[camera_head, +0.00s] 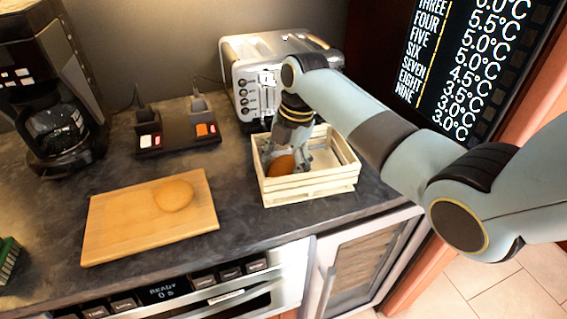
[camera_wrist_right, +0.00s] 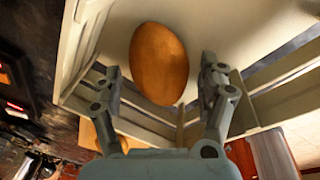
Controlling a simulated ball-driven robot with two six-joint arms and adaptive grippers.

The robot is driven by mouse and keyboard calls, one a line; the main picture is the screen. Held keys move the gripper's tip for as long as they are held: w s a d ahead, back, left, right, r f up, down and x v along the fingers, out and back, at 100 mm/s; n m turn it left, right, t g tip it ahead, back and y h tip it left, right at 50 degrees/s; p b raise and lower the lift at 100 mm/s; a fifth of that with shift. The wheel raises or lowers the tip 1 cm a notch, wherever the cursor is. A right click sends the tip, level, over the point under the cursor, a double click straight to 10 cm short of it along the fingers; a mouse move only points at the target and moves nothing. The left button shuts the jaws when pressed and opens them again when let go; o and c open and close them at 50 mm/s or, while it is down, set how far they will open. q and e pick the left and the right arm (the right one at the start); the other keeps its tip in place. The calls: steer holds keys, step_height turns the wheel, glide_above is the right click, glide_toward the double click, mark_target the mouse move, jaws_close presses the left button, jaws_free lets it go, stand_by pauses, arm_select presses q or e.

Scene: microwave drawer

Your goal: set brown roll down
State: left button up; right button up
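The brown roll (camera_head: 281,165) lies in the light wooden crate (camera_head: 310,188) in the head view. The right wrist view shows the brown roll (camera_wrist_right: 158,63) whole, on the pale crate bottom. My right gripper (camera_head: 293,155) reaches down into the crate from above, at the roll. In the right wrist view, my right gripper (camera_wrist_right: 160,80) has its fingers spread, one to each side of the roll's near end. Gaps show between the fingers and the roll. In the head view the gripper hides part of the roll. My left gripper is in neither view.
A lighter roll (camera_head: 174,195) sits on a wooden cutting board (camera_head: 120,225) left of the crate. A toaster (camera_head: 250,75) stands behind the crate. A coffee maker (camera_head: 60,110) and a dark device with upright posts (camera_head: 178,138) stand further left. The crate walls surround the gripper closely.

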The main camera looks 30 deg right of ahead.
mark_target(293, 166)
step_height(293, 166, up, 12)
steer(key=s+d+b, duration=0.1)
steer(key=shift+d, duration=0.35)
steer(key=shift+s, duration=0.15)
stand_by(0.5)
